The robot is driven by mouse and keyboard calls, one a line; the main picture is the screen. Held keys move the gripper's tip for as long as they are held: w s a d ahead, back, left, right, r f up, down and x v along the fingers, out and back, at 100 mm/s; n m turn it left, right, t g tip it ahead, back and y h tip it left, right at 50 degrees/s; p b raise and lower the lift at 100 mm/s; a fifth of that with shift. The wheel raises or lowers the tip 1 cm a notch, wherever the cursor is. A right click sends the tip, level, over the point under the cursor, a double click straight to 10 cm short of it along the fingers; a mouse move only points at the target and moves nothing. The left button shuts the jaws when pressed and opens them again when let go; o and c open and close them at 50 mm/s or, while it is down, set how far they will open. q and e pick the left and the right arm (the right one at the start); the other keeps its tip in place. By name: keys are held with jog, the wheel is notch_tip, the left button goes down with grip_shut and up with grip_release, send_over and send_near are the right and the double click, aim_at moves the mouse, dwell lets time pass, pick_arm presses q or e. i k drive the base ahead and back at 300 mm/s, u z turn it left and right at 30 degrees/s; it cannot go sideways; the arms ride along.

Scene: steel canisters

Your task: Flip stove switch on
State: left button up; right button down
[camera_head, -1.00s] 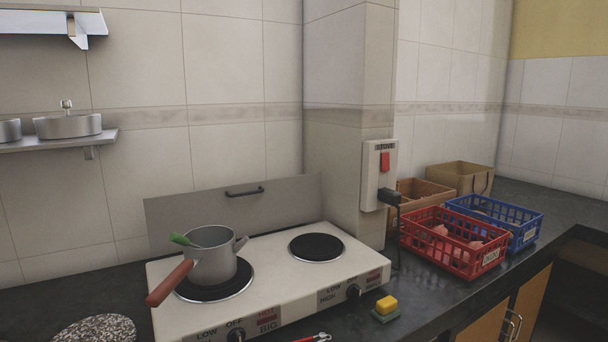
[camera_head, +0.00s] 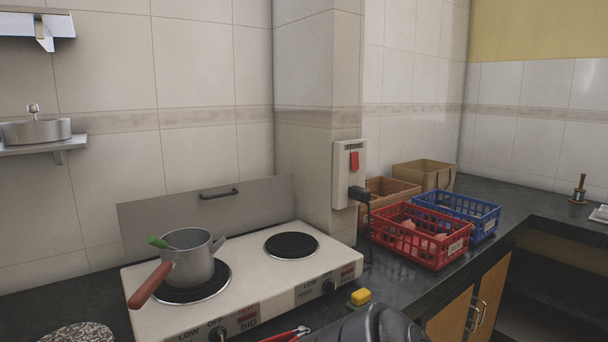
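The stove switch is a red rocker (camera_head: 354,161) on a pale wall box (camera_head: 348,185), fixed to the side of the tiled pillar. A black plug (camera_head: 359,193) sits in the box below the rocker, with a cord hanging down. The white two-burner stove (camera_head: 262,282) stands on the dark counter to the left of the box. Neither gripper's fingers show. A dark rounded part, probably of my own arm, shows at the bottom edge, well below the switch.
A grey pot (camera_head: 190,258) with a brown handle stands on the left burner. A red basket (camera_head: 420,236), a blue basket (camera_head: 458,213) and cardboard boxes (camera_head: 424,175) stand right of the switch. A yellow sponge (camera_head: 361,297) lies at the counter's front.

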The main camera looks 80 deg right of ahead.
aim_at(355, 156)
jog(key=k, duration=1)
jog(key=z, duration=1.45)
jog(key=i, duration=0.05)
jog(key=z, duration=0.1)
